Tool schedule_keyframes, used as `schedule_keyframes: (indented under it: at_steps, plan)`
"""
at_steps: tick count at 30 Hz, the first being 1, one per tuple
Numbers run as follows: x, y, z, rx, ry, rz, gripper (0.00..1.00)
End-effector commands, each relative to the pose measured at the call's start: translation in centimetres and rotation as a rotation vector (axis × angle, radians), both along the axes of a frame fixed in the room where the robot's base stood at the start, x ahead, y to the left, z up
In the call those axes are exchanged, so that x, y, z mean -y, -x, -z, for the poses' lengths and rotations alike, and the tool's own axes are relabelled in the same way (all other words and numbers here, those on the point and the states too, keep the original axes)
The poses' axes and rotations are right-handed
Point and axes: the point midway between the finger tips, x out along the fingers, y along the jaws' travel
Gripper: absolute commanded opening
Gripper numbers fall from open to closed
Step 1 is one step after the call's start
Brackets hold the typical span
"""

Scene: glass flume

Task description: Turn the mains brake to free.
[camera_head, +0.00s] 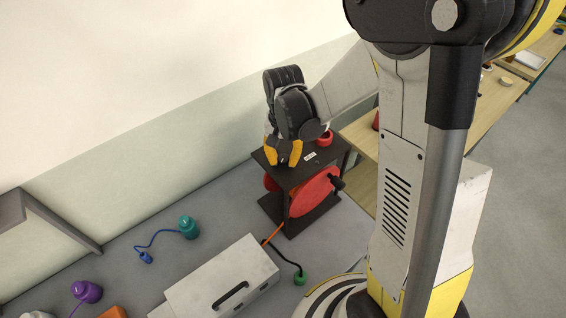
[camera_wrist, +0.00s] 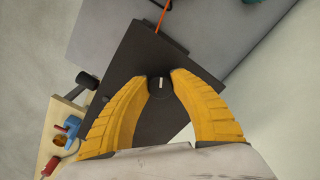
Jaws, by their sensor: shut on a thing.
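The mains brake is a small round dark knob (camera_wrist: 160,92) with a short white mark, on the top plate (camera_wrist: 128,70) of a dark reel stand. In the wrist view the white mark runs nearly up and down the picture. My gripper (camera_wrist: 159,80) has its two yellow fingers closed on the knob from both sides. In the head view my gripper (camera_head: 284,158) points down at the left part of the stand's top (camera_head: 299,174) and hides the knob. I cannot read any marking for the brake's positions.
The stand carries a red reel (camera_head: 316,194) with a black crank handle (camera_head: 337,183). A red ring-shaped thing (camera_head: 325,138) is behind it. An orange cable (camera_head: 273,234) runs toward a white box (camera_head: 224,277). A teal weight-like object (camera_head: 188,227) lies left; a wooden table (camera_head: 357,140) stands right.

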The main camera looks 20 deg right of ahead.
Motion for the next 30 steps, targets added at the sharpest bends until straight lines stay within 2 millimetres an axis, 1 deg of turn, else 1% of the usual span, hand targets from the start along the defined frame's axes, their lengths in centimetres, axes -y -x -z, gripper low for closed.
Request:
schedule_keyframes:
  at_steps: [2, 21, 30]
  plan:
    - [0.04, 0.07, 0.31, -0.001, 0.000, -0.071, 0.00]
    - [0.21, 0.07, 0.20, -0.001, 0.000, -0.675, 0.00]
    - [0.27, 0.04, 0.14, -0.001, 0.000, -0.901, 0.00]
